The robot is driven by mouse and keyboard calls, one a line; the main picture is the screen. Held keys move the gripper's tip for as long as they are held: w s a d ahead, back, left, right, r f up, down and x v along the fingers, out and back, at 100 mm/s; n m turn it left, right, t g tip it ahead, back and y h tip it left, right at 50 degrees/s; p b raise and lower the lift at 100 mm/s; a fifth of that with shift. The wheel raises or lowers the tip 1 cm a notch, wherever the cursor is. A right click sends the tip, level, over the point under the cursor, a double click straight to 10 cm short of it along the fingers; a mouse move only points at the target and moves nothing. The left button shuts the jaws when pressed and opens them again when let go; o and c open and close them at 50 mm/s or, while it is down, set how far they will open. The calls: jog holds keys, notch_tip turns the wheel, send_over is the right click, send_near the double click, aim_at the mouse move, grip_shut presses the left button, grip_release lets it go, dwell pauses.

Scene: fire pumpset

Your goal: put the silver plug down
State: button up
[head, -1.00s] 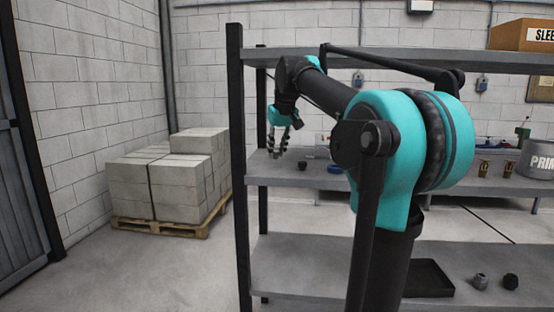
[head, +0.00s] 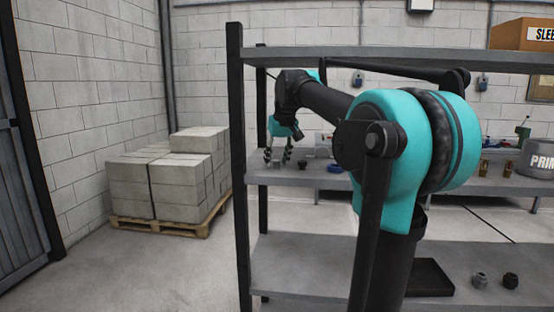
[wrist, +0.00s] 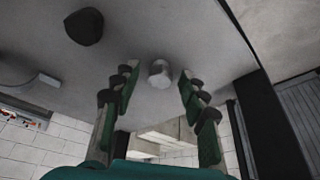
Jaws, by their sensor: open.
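The silver plug (wrist: 159,72) stands on the grey middle shelf (head: 400,185), near its left end. It also shows small in the head view (head: 277,163). My gripper (head: 278,158) is over that end of the shelf, pointing down. Its fingers are spread open, one on each side of the plug. In the wrist view the gripper (wrist: 158,80) shows clear gaps between both fingers and the plug. The plug's lower side is hard to make out.
A dark plug (wrist: 84,26) stands on the same shelf to the right in the head view (head: 304,164), with a blue ring (head: 335,168) beyond it. A black shelf post (head: 240,170) is close on the left. Brass fittings (head: 507,168) stand farther right.

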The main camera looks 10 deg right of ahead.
jog(key=v, duration=0.5)
jog(key=shift+s+d+r, duration=0.1)
jog(key=shift+s+r, duration=0.15)
jog(key=shift+s, duration=0.1)
jog(key=s+d, duration=0.2)
jog(key=s, duration=0.9)
jog(key=shift+d+f, duration=0.1)
jog(key=shift+d, duration=0.1)
